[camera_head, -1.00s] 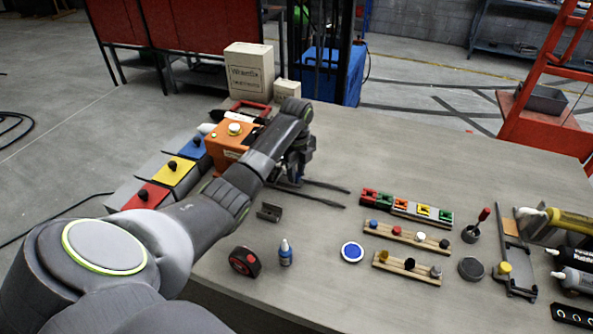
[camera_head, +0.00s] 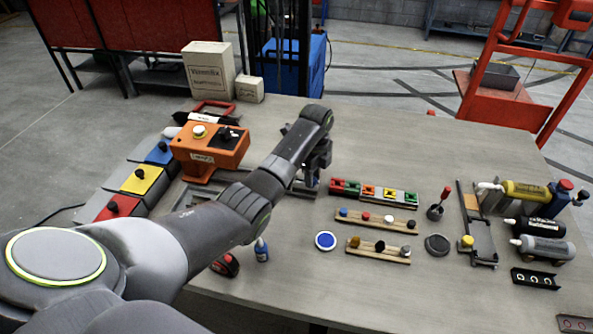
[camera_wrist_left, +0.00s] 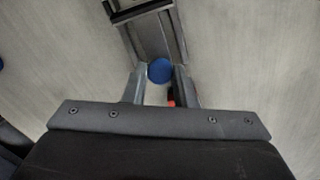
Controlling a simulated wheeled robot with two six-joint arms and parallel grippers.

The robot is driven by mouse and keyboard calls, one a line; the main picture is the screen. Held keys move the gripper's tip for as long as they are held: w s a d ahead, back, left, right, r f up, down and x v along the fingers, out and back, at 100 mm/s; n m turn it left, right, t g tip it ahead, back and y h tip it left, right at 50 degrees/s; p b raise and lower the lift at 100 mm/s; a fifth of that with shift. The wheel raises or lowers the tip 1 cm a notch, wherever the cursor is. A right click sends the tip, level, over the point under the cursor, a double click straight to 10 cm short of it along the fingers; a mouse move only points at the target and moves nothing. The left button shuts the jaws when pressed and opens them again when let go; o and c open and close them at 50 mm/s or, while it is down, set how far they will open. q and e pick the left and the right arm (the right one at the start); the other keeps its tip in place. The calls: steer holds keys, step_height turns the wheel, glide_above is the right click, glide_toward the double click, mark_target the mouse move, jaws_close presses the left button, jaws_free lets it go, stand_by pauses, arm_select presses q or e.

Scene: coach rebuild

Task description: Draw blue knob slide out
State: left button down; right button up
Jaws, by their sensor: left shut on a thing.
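My left gripper (camera_wrist_left: 160,78) is shut on the blue knob (camera_wrist_left: 160,70), whose round top shows between the two fingers in the left wrist view. A grey slide track (camera_wrist_left: 150,30) with dark edges runs away from the knob. In the head view my left gripper (camera_head: 307,184) is low over the table, left of the red and green block strip. My arm hides most of the slide there, and the knob cannot be made out. A small red bit shows beside the right finger in the wrist view. My right gripper is not in view.
An orange control box (camera_head: 208,150) stands left of my arm. Right of the gripper are the coloured block strip (camera_head: 372,191), two wooden peg boards, a blue disc (camera_head: 325,241) and a slide with a yellow knob (camera_head: 467,241). The table behind the gripper is largely clear.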

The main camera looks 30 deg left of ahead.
arm_select(q)
steer(key=shift+d, duration=0.1)
steer(key=c, duration=1.6)
jaws_free()
steer(key=o, duration=0.4)
steer(key=shift+w+d, duration=0.1)
steer(key=shift+d, duration=0.1)
steer(key=shift+o, duration=0.2)
steer(key=shift+a, duration=0.1)
